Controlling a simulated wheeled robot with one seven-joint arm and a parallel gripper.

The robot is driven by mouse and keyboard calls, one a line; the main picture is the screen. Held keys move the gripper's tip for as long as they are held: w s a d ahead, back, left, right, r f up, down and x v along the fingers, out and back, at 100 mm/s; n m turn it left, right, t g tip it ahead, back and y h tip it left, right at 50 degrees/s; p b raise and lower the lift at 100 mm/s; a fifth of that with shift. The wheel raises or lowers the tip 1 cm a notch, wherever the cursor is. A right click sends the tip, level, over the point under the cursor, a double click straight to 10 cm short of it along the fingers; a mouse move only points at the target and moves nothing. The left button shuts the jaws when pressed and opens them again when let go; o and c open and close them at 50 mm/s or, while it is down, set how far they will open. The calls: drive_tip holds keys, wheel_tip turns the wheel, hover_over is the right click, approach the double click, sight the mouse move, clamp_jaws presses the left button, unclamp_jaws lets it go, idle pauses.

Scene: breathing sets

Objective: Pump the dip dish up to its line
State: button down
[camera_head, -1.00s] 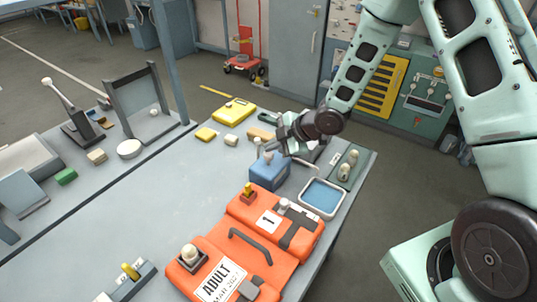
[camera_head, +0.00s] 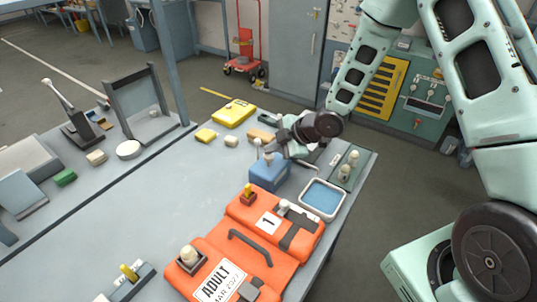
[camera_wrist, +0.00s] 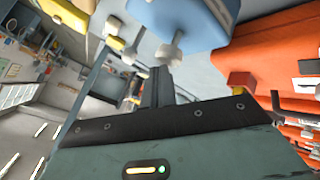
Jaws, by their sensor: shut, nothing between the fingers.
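The dip dish (camera_head: 342,203) is a pale-rimmed rectangular tray with blue liquid in it, near the table's right edge. Its line cannot be made out. A blue pump box (camera_head: 266,175) stands to its left, with a pale pump knob on top. In the wrist view the blue box (camera_wrist: 190,18) is at the top, with its pale knob (camera_wrist: 175,50) facing my fingers. My gripper (camera_head: 281,146) is shut and empty, close above and beside the pump's top. The wrist view shows the closed dark fingers (camera_wrist: 158,85) just below the knob; contact cannot be told.
Orange cases (camera_head: 283,262) lie in front of the pump and dish. A green-grey holder with pale knobs (camera_head: 347,166) is behind the dish. A yellow case (camera_head: 233,113) and small blocks sit at the back. The table's left middle is clear.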

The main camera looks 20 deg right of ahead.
sight(272, 155)
drive_tip(key=shift+f+b, duration=0.55)
drive_tip(key=shift+f, duration=0.15)
idle(0.4)
drive_tip(key=shift+r, duration=0.1)
drive_tip(key=shift+r+p, duration=1.15)
drive_tip(key=shift+r, duration=0.2)
wheel_tip(272, 155, up, 5)
drive_tip(key=p, duration=0.4)
drive_tip(key=shift+r, duration=0.1)
idle(0.4)
